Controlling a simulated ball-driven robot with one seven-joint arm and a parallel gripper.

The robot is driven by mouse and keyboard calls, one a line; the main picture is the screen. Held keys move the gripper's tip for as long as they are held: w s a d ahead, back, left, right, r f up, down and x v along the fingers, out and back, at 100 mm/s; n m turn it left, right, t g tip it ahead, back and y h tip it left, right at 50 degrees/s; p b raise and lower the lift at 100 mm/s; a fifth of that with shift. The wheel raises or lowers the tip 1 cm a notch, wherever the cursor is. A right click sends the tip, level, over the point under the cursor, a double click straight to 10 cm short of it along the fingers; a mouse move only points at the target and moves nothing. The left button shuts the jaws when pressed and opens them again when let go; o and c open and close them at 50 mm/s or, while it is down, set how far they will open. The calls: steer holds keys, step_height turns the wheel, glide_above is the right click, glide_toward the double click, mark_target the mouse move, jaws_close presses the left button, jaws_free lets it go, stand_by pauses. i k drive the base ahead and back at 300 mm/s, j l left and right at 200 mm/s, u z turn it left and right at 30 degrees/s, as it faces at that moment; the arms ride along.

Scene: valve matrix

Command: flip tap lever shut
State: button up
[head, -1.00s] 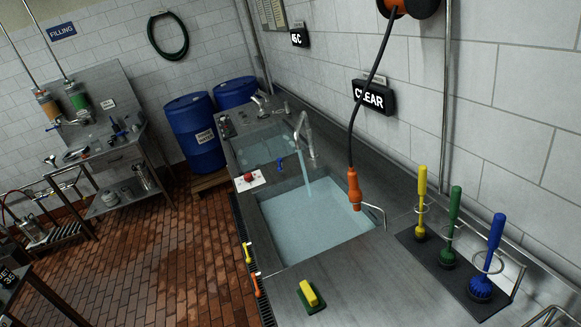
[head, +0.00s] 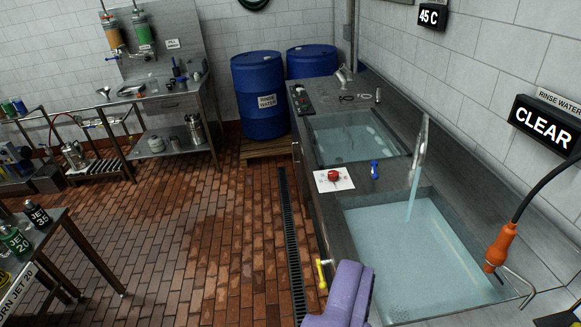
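The metal tap (head: 422,150) stands at the back of the sink. A stream of water (head: 413,195) runs from its spout into the near basin (head: 420,255), which holds pale blue water. A small blue lever (head: 375,169) stands on the rim between the two basins. A yellow-handled lever (head: 321,274) sits low on the sink's front edge. I cannot tell for certain which lever works the tap. A lavender part, seemingly my gripper (head: 348,285), shows at the bottom edge, near the yellow lever and apart from the tap. Its opening is not clear.
A red knob (head: 333,175) sits on a white plate at the sink's front rim. An orange sprayer (head: 500,247) on a black hose hangs at the right. Blue drums (head: 258,95) stand at the back. The brick floor (head: 215,220) left of the sink is open.

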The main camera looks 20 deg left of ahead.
mark_target(374, 162)
steer(key=u, duration=0.15)
steer(key=i+j+u, duration=0.15)
steer(key=i+u, duration=0.15)
steer(key=i, duration=0.15)
steer(key=i+j+u, duration=0.1)
steer(key=i+u, duration=0.2)
steer(key=i, duration=0.15)
steer(key=i+z, duration=0.15)
steer(key=i, duration=0.4)
steer(key=i+j+z, duration=0.1)
steer(key=i, duration=0.4)
steer(key=i+j+z, duration=0.15)
steer(key=i+j, duration=0.15)
steer(key=i, duration=0.2)
steer(key=i+j+z, duration=0.25)
steer(key=i+z, duration=0.15)
steer(key=i+j+z, duration=0.45)
steer(key=l, duration=0.1)
